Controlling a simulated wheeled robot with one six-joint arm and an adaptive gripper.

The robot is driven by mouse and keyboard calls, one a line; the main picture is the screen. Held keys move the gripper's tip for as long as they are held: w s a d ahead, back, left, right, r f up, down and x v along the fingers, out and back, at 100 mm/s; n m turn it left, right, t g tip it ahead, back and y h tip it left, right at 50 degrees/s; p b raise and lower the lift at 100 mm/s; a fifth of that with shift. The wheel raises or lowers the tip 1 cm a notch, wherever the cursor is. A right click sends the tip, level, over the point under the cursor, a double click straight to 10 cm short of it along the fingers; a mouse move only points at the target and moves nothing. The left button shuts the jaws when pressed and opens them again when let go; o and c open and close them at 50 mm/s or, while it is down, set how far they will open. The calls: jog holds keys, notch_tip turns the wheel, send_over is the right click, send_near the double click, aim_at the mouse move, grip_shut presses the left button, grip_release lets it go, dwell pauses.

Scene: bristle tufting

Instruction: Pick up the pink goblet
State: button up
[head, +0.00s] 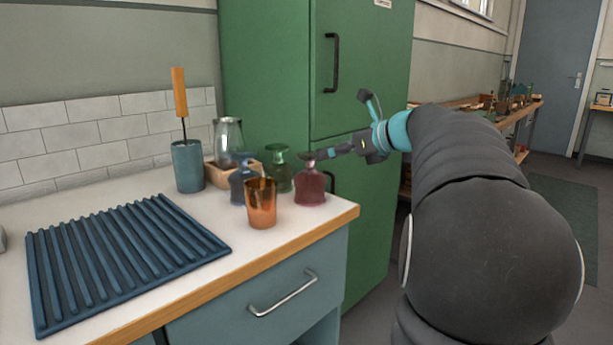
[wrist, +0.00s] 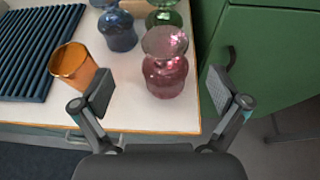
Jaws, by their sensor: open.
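The pink goblet (head: 310,190) stands at the right end of the counter, near its front corner. My gripper (head: 345,125) is at the counter's right side, beside the goblet. In the wrist view my gripper (wrist: 166,97) is open, with one pad on each side of the image and the goblet between and beyond them.
An orange cup (head: 261,203) stands left of the goblet. A blue goblet (head: 240,185) and a green goblet (head: 280,170) stand behind. A blue ribbed mat (head: 125,250) covers the left counter. A tall green cabinet (head: 275,60) borders the counter's right end.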

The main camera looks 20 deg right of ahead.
aim_at(311, 155)
jog(key=x, duration=0.9)
jog(key=shift+w+d, duration=0.1)
jog(key=shift+d, duration=0.2)
jog(key=c, duration=1.5)
jog(key=shift+r, duration=0.15)
